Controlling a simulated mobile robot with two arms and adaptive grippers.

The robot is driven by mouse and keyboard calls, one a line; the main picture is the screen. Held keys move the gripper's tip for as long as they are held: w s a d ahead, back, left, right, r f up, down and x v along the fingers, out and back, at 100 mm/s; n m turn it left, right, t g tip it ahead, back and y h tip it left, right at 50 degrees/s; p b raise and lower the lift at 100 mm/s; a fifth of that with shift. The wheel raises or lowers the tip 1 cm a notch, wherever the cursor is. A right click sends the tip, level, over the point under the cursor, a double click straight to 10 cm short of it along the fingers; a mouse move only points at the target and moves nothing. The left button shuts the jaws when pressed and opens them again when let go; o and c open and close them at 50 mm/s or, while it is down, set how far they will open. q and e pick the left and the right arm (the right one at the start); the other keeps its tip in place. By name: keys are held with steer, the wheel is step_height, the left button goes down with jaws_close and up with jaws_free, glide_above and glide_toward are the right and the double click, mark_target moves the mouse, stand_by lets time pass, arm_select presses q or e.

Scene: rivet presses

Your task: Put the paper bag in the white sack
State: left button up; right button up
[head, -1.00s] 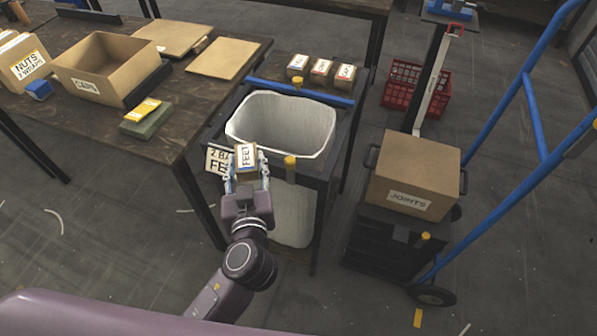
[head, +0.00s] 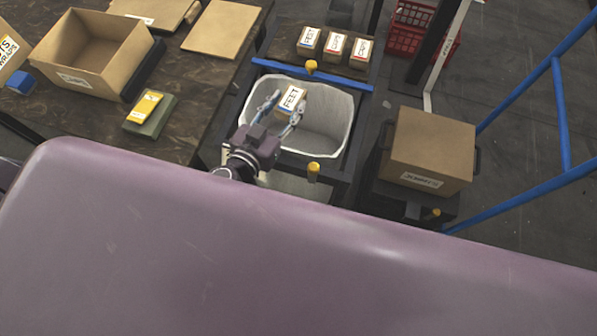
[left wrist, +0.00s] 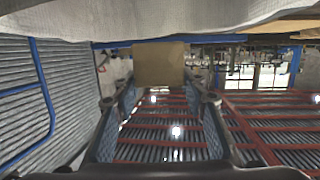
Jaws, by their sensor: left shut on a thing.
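The paper bag (head: 291,99) is a small brown block with a white label reading FEET. My left gripper (head: 284,108) is shut on it, one finger on each side. The white sack (head: 327,122) hangs open-mouthed in a dark frame, and the bag is over the left part of its mouth. In the left wrist view the bag (left wrist: 158,64) shows as a plain brown face between the fingertips, with pale cloth of the sack (left wrist: 140,22) across the top. How far the bag is above or below the rim is hard to tell. My right gripper is not in view.
Several similar labelled bags (head: 335,46) stand on a shelf behind the sack, past a blue bar (head: 310,75). A yellow-topped post (head: 313,170) stands at the near rim. A JOINTS carton (head: 432,150) is to the right. A wooden table (head: 190,95) with an open carton (head: 92,55) is left.

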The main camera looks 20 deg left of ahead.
mark_target(282, 120)
arm_select(q)
steer(key=shift+w+a+f+b, duration=0.1)
steer(key=shift+f+b, duration=1.05)
steer(key=shift+f, duration=0.7)
steer(key=o, duration=1.4)
steer(key=shift+c, duration=0.2)
steer(key=shift+v, duration=6)
steer(key=shift+r, duration=0.1)
